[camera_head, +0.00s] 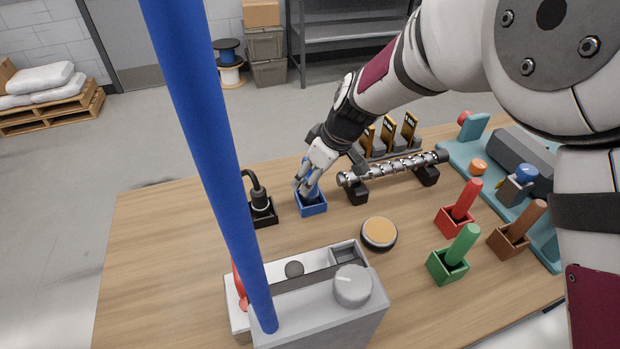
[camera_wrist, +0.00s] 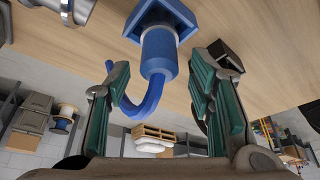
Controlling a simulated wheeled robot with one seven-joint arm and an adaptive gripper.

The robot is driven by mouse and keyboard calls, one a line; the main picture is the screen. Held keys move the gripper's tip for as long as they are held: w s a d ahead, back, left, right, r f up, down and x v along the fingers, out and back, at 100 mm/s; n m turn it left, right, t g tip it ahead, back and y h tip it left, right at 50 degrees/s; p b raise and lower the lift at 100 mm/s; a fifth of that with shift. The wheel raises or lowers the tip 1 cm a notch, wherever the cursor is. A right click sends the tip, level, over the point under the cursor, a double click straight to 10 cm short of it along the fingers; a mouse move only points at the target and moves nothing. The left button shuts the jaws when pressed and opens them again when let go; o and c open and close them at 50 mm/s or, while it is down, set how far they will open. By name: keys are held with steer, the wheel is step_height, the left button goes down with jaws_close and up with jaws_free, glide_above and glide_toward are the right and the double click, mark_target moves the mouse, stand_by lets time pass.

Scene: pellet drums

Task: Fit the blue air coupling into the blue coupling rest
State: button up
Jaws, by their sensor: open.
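The blue air coupling (camera_wrist: 160,54) has a thick body and a bent blue hose. In the wrist view it stands at the blue coupling rest (camera_wrist: 186,14), its lower end inside or against the square rim; how deep it sits I cannot tell. The rest is also in the head view (camera_head: 313,209), on the table below my gripper (camera_head: 302,188), which mostly hides the coupling there. In the wrist view my gripper (camera_wrist: 166,88) is open, with its green-padded fingers apart on either side of the coupling and hose. I see no clear contact.
A black coupling in a black rest (camera_head: 262,215) stands close left. A metal shaft on black supports (camera_head: 395,173) lies close right. A round orange-topped piece (camera_head: 379,233) and a grey box (camera_head: 320,310) are nearer. A blue pole (camera_head: 205,140) crosses the view. The table's left part is clear.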

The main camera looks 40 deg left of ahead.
steer(key=b+v, duration=0.1)
steer(key=v, duration=0.9)
steer(key=shift+r, duration=0.2)
steer(key=shift+w+d, duration=0.1)
steer(key=w+d+r+m+t, duration=0.1)
steer(key=w+d+r+m, duration=0.2)
steer(key=d, duration=0.7)
steer(key=d+r+m+t+h, duration=0.1)
steer(key=d+r+m, duration=0.3)
steer(key=d, duration=0.6)
steer(key=w+d+r+m+t, duration=0.2)
steer(key=d+r, duration=0.3)
steer(key=d, duration=0.4)
steer(key=s+d+m+t+h, duration=0.1)
steer(key=s+d+m, duration=0.4)
steer(key=d, duration=0.6)
steer(key=s+d+m+t+h, duration=0.1)
steer(key=s+d+m+h, duration=0.1)
steer(key=s+d+m, duration=0.4)
steer(key=s+d+f, duration=0.1)
steer(key=s+d, duration=0.2)
steer(key=d, duration=0.3)
steer(key=shift+s+h, duration=0.3)
steer(key=shift+s, duration=0.05)
